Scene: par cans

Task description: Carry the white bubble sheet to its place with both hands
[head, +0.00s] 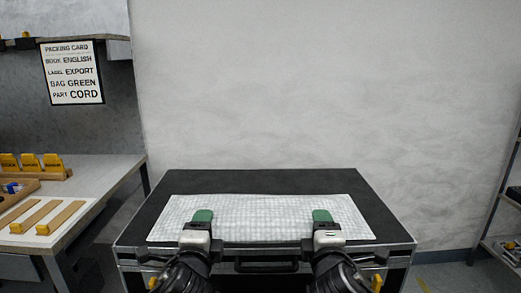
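The white bubble sheet (262,215) is a wide, flat, quilted-looking sheet in the head view. It lies over the top of a black case (260,181) with metal edges; whether it rests on the lid or is just above it is not clear. My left gripper (203,216) is over the near left part of the sheet, and my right gripper (321,215) is over its near right part. Each shows a green fingertip against the sheet. The lower fingers are hidden, so I cannot tell whether they grip it.
A workbench (95,170) stands at the left with yellow-tabbed pieces (30,161) and wooden strips (60,218). A packing card (71,73) hangs above it. A shelf rack (503,245) is at the right edge. A bare wall is behind the case.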

